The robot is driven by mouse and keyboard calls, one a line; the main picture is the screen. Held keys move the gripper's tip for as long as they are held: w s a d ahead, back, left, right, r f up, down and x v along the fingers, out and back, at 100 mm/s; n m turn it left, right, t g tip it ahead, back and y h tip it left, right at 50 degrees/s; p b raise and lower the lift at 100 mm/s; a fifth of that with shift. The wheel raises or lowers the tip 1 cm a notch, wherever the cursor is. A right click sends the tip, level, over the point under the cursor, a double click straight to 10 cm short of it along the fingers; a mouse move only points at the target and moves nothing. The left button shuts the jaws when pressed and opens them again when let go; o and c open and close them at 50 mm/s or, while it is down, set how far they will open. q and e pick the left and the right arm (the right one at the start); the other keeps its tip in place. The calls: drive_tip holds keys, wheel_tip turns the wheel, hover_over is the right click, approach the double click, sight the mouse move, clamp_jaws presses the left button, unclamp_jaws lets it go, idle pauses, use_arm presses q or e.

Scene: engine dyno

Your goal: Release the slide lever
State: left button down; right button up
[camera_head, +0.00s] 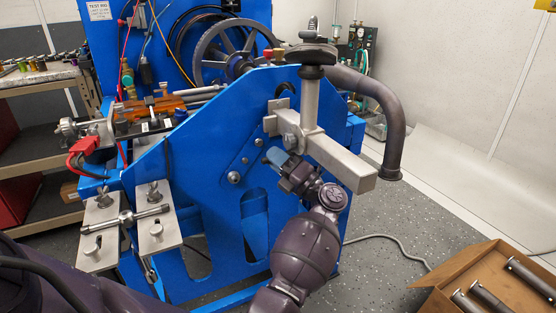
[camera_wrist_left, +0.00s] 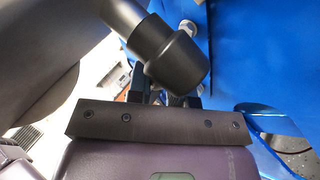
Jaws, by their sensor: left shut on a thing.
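My left gripper (camera_head: 284,166) is in front of the blue machine frame, just below a grey metal bracket (camera_head: 291,137). In the left wrist view its fingers (camera_wrist_left: 165,97) are closed at a dark lever with a thick cylindrical knob (camera_wrist_left: 178,65). The knob hides most of the fingers and the exact contact. The lever's rod runs from the knob toward the upper left of that view. In the head view the lever is hard to make out, as my gripper and the bracket overlap there. My right gripper is not in view.
A grey square beam (camera_head: 340,163) juts out to the right above my forearm. A dark bent pipe (camera_head: 385,110) hangs at the right. The blue side plate (camera_head: 205,165) fills the middle. An open cardboard box (camera_head: 442,272) with metal cylinders stands at lower right. Floor between is mostly clear.

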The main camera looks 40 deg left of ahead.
use_arm(q)
drive_tip(key=g, duration=0.1)
drive_tip(key=n+g, duration=0.1)
drive_tip(key=shift+s+d+f+g+b, duration=0.1)
drive_tip(key=shift+d+f+g+b, duration=0.15)
drive_tip(key=shift+g+b, duration=0.15)
drive_tip(key=n+g, duration=0.1)
drive_tip(key=n+g+h, duration=0.1)
drive_tip(key=g, duration=0.1)
drive_tip(key=shift+s+d+r+h+b, duration=0.2)
drive_tip(key=shift+d+h+b, duration=0.1)
drive_tip(key=shift+d+b, duration=0.1)
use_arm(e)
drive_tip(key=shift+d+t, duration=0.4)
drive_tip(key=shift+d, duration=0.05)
use_arm(q)
drive_tip(key=shift+g, duration=0.4)
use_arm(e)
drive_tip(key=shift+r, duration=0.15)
use_arm(q)
drive_tip(key=shift+r, duration=0.1)
drive_tip(key=c, duration=1)
unclamp_jaws()
drive_tip(key=shift+a, duration=0.1)
drive_tip(key=shift+c, duration=0.2)
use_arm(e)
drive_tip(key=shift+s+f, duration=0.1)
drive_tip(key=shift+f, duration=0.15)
